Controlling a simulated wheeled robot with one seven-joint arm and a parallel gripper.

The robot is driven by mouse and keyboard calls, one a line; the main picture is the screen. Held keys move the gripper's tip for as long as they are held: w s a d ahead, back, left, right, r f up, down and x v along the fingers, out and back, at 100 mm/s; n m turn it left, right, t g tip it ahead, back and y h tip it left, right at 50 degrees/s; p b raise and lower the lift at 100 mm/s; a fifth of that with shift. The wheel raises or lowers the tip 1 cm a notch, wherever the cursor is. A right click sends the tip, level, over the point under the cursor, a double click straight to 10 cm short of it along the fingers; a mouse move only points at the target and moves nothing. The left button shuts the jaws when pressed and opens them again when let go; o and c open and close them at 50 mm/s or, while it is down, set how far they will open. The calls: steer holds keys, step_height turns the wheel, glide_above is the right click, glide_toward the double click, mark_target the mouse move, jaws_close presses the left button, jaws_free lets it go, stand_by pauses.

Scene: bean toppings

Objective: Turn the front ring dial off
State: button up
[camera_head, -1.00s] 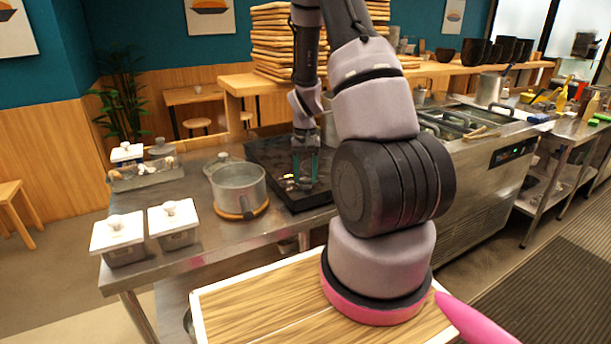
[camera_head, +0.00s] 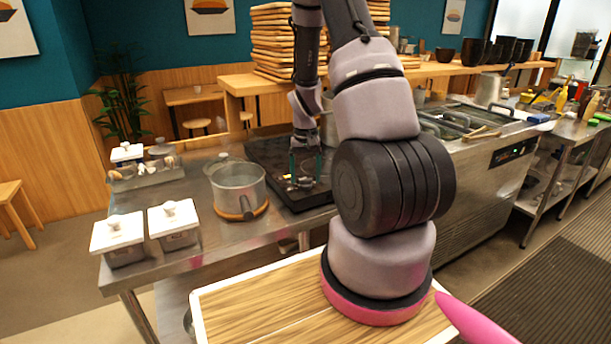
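The black cooktop (camera_head: 268,158) lies on the steel counter, to the right of a pot. Small pale, yellowish parts (camera_head: 300,182) show low on the cooktop, by my fingertips. They are too small for me to make out a ring dial or its setting. My gripper (camera_head: 305,178) points down over the cooktop, with its two teal fingers apart and a gap between them. I cannot tell whether the fingertips touch anything. My arm hides the right part of the cooktop.
A steel pot (camera_head: 238,186) stands close on the left of the cooktop. Two white-lidded containers (camera_head: 117,232) stand at the counter's front left, and a grey tray (camera_head: 146,175) with small items sits farther back. The counter between them is clear.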

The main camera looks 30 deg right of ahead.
mark_target(306, 179)
step_height(306, 179, up, 11)
stand_by(0.5)
stand_by(0.3)
